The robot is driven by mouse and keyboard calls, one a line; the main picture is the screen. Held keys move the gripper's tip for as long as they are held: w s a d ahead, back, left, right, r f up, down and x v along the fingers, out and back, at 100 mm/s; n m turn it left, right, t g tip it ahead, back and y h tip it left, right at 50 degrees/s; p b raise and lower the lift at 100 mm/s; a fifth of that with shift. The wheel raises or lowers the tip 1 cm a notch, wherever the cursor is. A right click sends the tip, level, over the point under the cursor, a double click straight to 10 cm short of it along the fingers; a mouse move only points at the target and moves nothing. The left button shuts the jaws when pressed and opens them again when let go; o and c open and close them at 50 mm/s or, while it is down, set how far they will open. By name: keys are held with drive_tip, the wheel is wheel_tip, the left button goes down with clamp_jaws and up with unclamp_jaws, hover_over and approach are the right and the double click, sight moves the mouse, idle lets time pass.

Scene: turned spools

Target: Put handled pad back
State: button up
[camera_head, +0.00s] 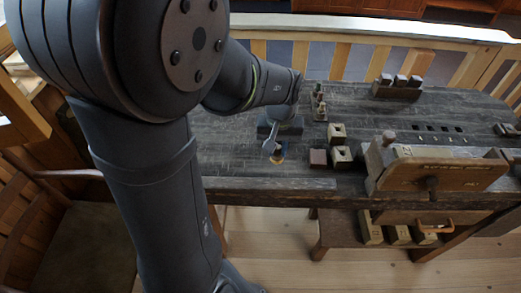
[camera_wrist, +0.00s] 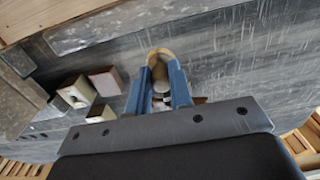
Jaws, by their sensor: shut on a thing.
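My gripper (camera_head: 276,152) is low over the dark workbench (camera_head: 240,160), near its front edge. Its blue fingers (camera_wrist: 161,82) are shut on the handled pad. The pad's tan, rounded edge (camera_wrist: 160,53) shows just beyond the fingertips in the wrist view, and a grey, knob-like part lies between the fingers. In the head view a bit of the tan pad (camera_head: 279,158) shows under the fingertips. The fingers hide most of the pad, and I cannot tell whether it touches the bench.
Right of my gripper stand a reddish-brown block (camera_head: 318,158) and two pale blocks with holes (camera_head: 337,131) (camera_head: 342,155). A small stand with upright pieces (camera_head: 319,106) is behind. A wooden vise (camera_head: 430,172) is at the right. The bench left of my gripper is clear.

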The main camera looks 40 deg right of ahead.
drive_tip(key=shift+w+f, duration=0.85)
drive_tip(key=shift+f, duration=0.35)
drive_tip(key=shift+w+f, duration=0.9)
drive_tip(key=shift+f, duration=0.25)
drive_tip(key=shift+w+f, duration=0.85)
drive_tip(key=shift+f, duration=0.35)
drive_tip(key=shift+a+f, duration=0.1)
drive_tip(key=shift+f, duration=0.1)
drive_tip(key=o, duration=0.9)
drive_tip(key=shift+r, duration=0.1)
wheel_tip(320, 180, up, 12)
drive_tip(key=shift+r, duration=0.15)
